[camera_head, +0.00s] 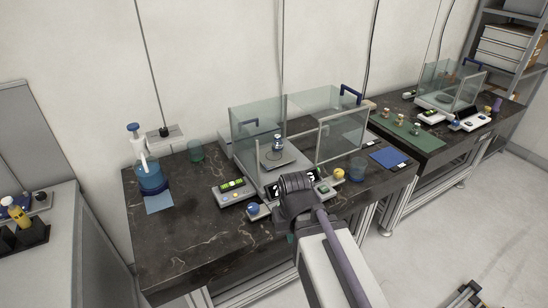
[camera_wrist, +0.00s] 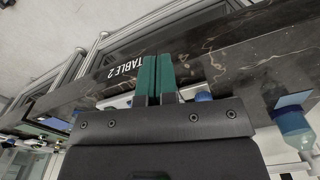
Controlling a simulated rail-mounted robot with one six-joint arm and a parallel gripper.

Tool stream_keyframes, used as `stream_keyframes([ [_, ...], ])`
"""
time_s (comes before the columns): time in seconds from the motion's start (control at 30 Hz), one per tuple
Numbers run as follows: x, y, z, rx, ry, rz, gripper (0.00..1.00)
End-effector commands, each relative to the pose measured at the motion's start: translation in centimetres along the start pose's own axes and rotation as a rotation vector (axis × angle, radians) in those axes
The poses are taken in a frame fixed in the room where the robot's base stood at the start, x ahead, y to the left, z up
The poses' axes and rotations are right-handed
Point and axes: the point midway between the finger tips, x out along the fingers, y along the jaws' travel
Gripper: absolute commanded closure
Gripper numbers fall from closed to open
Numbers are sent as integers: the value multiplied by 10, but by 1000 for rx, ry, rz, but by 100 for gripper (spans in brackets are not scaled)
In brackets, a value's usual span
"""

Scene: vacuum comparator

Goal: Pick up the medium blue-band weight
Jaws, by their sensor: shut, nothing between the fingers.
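A small metal weight (camera_head: 278,143) with a bluish band stands upright on the balance pan inside the glass case (camera_head: 262,133) on the near dark table. Its size class is too small to tell. My gripper (camera_head: 291,238) is at the front edge of this table, outside the case and apart from the weight. In the wrist view its green fingers (camera_wrist: 156,75) are pressed together with nothing between them. The wrist view does not clearly show the weight. Several small weights stand on a green mat (camera_head: 408,131) on the far table, too small to tell their bands.
A blue-liquid bottle (camera_head: 151,178) stands at the left of the near table. A level box (camera_head: 233,192), a blue knob (camera_head: 253,208) and a yellow knob (camera_head: 339,174) sit around the balance. A blue pad (camera_head: 387,157) lies right. The front left tabletop is clear.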

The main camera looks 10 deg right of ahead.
Motion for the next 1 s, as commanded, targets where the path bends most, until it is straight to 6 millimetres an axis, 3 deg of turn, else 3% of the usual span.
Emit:
stream_keyframes([
  [0.33,0,0,0,0,0,0,99],
  [1.0,0,0,0,0,0,0,35],
])
